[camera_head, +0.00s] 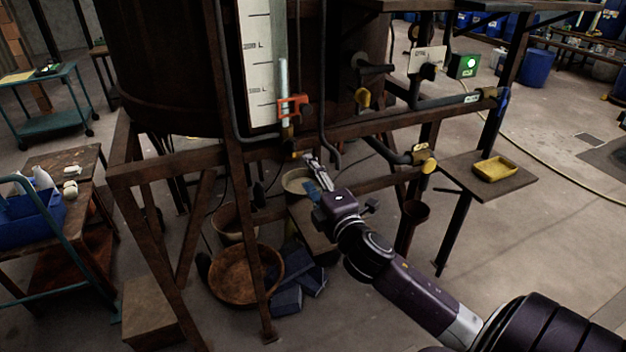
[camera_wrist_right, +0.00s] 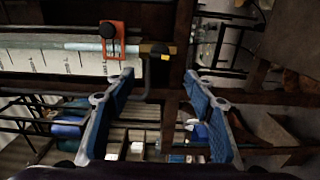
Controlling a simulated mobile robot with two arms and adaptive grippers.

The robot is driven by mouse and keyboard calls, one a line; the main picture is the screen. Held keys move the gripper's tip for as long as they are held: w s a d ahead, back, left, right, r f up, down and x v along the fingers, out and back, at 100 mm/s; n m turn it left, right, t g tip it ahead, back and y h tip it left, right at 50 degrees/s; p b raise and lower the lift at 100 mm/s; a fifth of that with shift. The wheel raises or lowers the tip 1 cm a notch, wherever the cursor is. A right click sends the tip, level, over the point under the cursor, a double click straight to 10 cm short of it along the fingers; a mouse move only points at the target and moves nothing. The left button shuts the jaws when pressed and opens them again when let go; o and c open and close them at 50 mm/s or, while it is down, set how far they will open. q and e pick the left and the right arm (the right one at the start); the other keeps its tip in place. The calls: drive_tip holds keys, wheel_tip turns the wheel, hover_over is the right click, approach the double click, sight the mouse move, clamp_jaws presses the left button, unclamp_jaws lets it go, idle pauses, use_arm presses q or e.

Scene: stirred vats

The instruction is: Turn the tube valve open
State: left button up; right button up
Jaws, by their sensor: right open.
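A sight tube (camera_head: 283,75) runs down a white level scale (camera_head: 259,60) on the vat's front, with a red-orange bracket (camera_head: 292,106) at its lower part. A small brass-coloured tube valve (camera_head: 288,132) sits below the bracket. In the right wrist view the picture is turned: the tube (camera_wrist_right: 85,46) lies sideways, the red bracket (camera_wrist_right: 111,39) carries a black knob, and the valve (camera_wrist_right: 150,48) shows dark and yellow parts. My right gripper (camera_head: 310,158) is open and empty, just below and right of the valve; its blue-padded fingers also show in the wrist view (camera_wrist_right: 160,82).
A rusty frame beam (camera_head: 370,128) crosses close to the gripper. Pipes with yellow-handled valves (camera_head: 424,157) stand to the right, near a shelf with a yellow tray (camera_head: 495,168). A brown basin (camera_head: 240,275) and buckets stand below. The floor at right is clear.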

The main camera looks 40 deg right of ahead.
drive_tip(key=shift+v, duration=0.8)
drive_tip(key=s+a+f+m+g, duration=0.45)
drive_tip(key=s+f, duration=0.25)
drive_tip(key=f, duration=0.2)
drive_tip(key=s+a+f+m+g, duration=0.35)
drive_tip(key=s+f+m, duration=0.2)
drive_tip(key=f, duration=0.35)
drive_tip(key=s+a+f+m+g+y, duration=0.25)
drive_tip(key=s+a, duration=0.25)
drive_tip(key=s, duration=0.3)
drive_tip(key=s+a+f+m+g+y, duration=0.1)
drive_tip(key=s+a+f+g+y, duration=0.15)
drive_tip(key=s+a+f, duration=0.35)
drive_tip(key=s+f+g+b, duration=0.1)
drive_tip(key=s+f, duration=0.1)
drive_tip(key=f, duration=1.1)
drive_tip(key=s+f+g+b, duration=0.1)
drive_tip(key=s+f, duration=0.1)
drive_tip(key=f, duration=1)
drive_tip(key=s+d+f+g+h+b, duration=0.1)
drive_tip(key=s+d+f, duration=0.2)
drive_tip(key=s+f, duration=1.4)
wheel_tip(320, 180, down, 3)
drive_tip(key=shift+s+r+g+b, duration=0.15)
drive_tip(key=shift+g+b, duration=0.15)
drive_tip(key=shift+b, duration=0.05)
